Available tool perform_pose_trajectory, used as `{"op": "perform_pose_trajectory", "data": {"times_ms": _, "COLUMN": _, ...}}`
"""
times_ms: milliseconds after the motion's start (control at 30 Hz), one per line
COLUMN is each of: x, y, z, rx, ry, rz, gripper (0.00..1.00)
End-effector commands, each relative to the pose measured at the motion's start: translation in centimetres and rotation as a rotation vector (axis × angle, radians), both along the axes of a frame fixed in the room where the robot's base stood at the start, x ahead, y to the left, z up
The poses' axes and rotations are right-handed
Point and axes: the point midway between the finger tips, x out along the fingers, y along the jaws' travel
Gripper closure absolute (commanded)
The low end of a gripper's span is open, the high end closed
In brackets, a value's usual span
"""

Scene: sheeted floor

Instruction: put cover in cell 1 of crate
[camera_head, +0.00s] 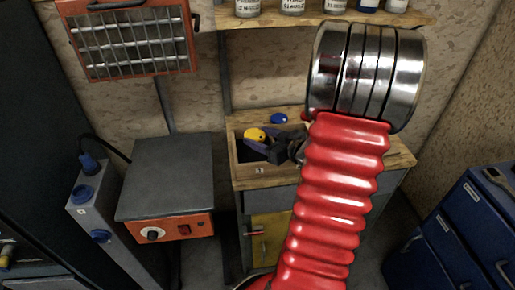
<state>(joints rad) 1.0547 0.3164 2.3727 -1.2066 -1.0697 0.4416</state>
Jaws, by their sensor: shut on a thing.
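My gripper (265,143), dark with purplish parts, reaches in from the right over the wooden crate (237,171) on the workbench. It is shut on a small rounded yellow thing, which I take to be the cover (254,134). The cover is over or inside the crate's opening; I cannot tell its exact height. The crate has a small number label on its front wall, too small to read surely. The gripper hides much of the crate's inside and its right part, so the cells cannot be made out.
A blue round piece (279,118) lies on the bench behind the crate. My thick red arm sleeve blocks the bench's right side. A grey box unit (166,177) stands left, under a caged heater (133,43). A shelf (275,20) with jars is above. Blue drawers (455,235) stand right.

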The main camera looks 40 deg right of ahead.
Motion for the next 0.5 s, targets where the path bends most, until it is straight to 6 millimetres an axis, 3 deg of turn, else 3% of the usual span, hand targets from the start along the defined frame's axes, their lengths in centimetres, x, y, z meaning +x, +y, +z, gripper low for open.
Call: {"op": "perform_pose_trajectory", "data": {"times_ms": 500, "x": 0.0, "y": -0.1, "z": -4.0, "rx": 0.0, "ry": 0.0, "rz": -0.001, "gripper": 0.78}}
